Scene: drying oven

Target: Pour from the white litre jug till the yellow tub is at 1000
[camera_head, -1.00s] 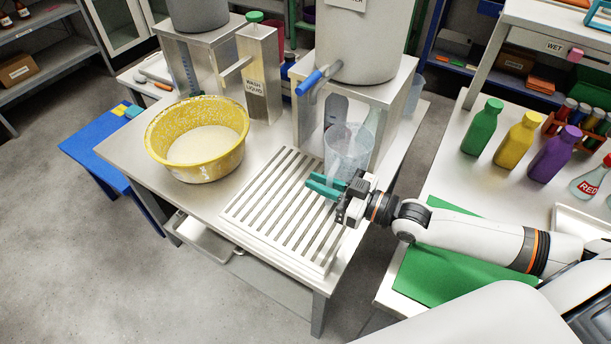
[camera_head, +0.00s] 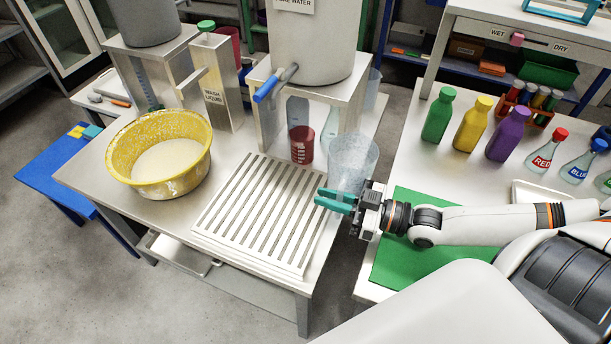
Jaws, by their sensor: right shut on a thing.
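The yellow tub (camera_head: 196,170) stands on the steel table at the left, holding a pale, whitish content; I cannot read any level mark. My right gripper (camera_head: 337,200), with teal fingers, is shut on a clear, whitish jug (camera_head: 353,160). The jug is upright, at the right edge of the slatted rack, to the right of the tap and well apart from the tub. I cannot tell how full it is. My left gripper is not in view.
A slatted rack (camera_head: 262,212) lies between tub and jug. A big tank with a blue-handled tap (camera_head: 270,88) stands behind, with a red jug (camera_head: 301,145) below it. A wash liquid box (camera_head: 212,95) is behind the tub. Coloured bottles (camera_head: 470,124) stand on the right table.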

